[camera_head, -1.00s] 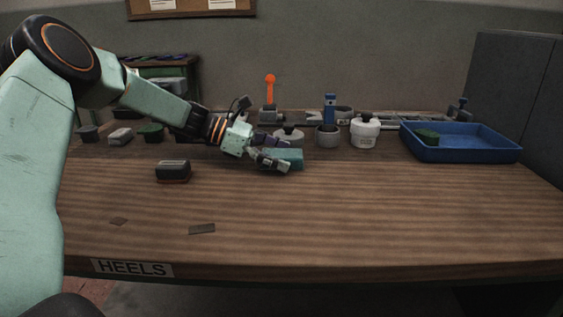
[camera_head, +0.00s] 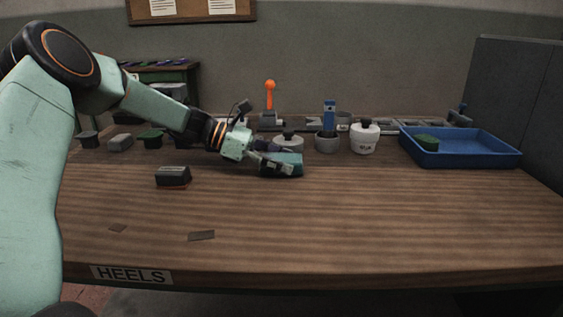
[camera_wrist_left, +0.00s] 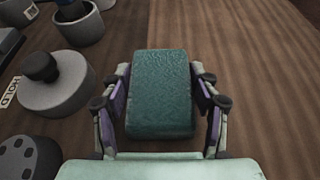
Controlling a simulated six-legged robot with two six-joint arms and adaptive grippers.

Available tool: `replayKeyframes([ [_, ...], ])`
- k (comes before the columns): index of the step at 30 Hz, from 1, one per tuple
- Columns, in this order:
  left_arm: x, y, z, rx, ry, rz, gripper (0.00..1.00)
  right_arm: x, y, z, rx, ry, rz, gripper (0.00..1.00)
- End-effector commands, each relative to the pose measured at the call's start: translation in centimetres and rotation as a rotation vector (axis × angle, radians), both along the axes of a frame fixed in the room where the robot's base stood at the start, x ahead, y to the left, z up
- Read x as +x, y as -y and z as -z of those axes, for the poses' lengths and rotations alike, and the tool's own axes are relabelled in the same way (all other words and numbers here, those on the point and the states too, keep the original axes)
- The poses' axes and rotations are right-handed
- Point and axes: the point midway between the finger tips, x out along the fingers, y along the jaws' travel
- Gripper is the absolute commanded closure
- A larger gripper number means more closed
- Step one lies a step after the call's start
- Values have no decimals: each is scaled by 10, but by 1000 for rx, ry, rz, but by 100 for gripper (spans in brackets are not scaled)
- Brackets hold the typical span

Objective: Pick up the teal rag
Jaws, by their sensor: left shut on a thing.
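The teal rag (camera_head: 287,169) is a thick, folded block on the wooden bench, right of centre-left in the head view. It also shows in the left wrist view (camera_wrist_left: 161,90), lying between the two fingers. My left gripper (camera_head: 276,164) reaches it from the left. Its fingers (camera_wrist_left: 160,108) are shut on the rag, one on each side. Whether the rag has left the bench surface, I cannot tell. My right gripper is in neither view.
A lidded grey pot (camera_head: 289,141), a grey cup (camera_head: 326,143) and a white lidded jar (camera_head: 364,140) stand close behind the rag. A blue tray (camera_head: 485,157) holding a green block is at the right. A dark block (camera_head: 173,176) sits at the left. The front of the bench is mostly clear.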

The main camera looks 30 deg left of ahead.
Motion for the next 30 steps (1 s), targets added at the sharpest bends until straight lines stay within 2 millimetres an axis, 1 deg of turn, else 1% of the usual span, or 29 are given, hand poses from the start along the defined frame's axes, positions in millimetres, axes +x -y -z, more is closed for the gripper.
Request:
replayKeyframes([
  [9,0,0,-60,1,4,1,65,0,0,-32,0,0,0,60],
  [12,0,0,-76,0,4,-1,65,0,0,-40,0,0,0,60],
  [15,0,0,-88,0,2,0,65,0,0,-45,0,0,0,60],
  [18,0,0,-95,1,2,0,65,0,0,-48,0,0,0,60],
  [21,0,0,-98,1,2,0,65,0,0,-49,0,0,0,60],
  [30,-1,0,-97,0,1,0,65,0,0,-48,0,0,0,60],
])
